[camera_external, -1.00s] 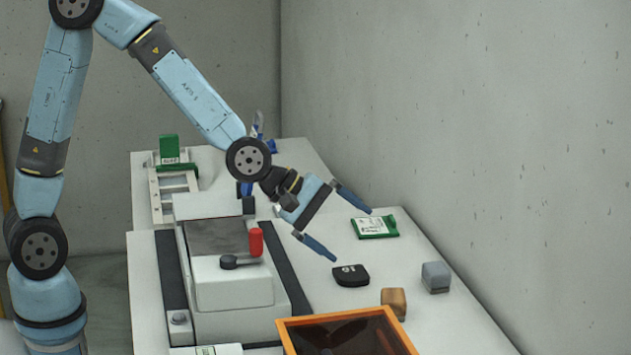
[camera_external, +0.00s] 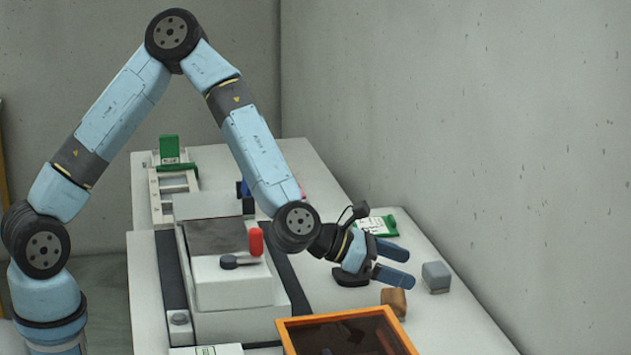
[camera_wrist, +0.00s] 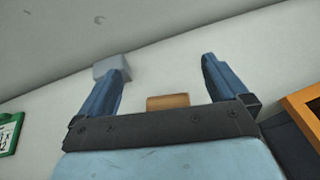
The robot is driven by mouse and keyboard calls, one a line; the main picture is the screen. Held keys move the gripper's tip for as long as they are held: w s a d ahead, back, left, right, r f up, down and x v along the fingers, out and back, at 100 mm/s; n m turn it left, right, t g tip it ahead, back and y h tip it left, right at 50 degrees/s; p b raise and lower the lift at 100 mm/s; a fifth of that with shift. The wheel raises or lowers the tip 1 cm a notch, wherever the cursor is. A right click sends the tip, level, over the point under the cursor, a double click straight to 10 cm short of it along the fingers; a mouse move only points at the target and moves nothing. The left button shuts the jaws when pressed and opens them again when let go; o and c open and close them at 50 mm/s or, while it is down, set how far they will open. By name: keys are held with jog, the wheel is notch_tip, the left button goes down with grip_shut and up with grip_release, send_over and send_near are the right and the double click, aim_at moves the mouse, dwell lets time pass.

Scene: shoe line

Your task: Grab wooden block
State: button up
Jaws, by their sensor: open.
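The wooden block (camera_external: 394,301) is a small brown cube on the white table, behind the orange-framed box in the external view. In the wrist view the wooden block (camera_wrist: 168,102) shows between my fingers, close to the gripper's palm edge, with its lower part hidden. My gripper (camera_external: 402,268) is open and empty, with its fingers above and just behind the block in the external view. In the wrist view both fingers of my gripper (camera_wrist: 163,72) are spread wide apart, and nothing is held between them.
A grey block (camera_external: 436,277) stands right of the wooden block; it also shows beyond the left finger in the wrist view (camera_wrist: 110,65). An orange-framed box (camera_external: 300,320) stands in front. A black item (camera_external: 350,278) and a green-white packet (camera_external: 378,225) lie behind, partly covered by my gripper.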

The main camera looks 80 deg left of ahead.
aim_at(396, 295)
jog(key=shift+f, duration=1.8)
notch_tip(396, 295, down, 3)
jog(key=shift+d+f, duration=0.1)
jog(key=shift+f, duration=0.05)
jog(key=x, duration=0.2)
jog(key=shift+w, duration=0.4)
jog(key=c, duration=1.1)
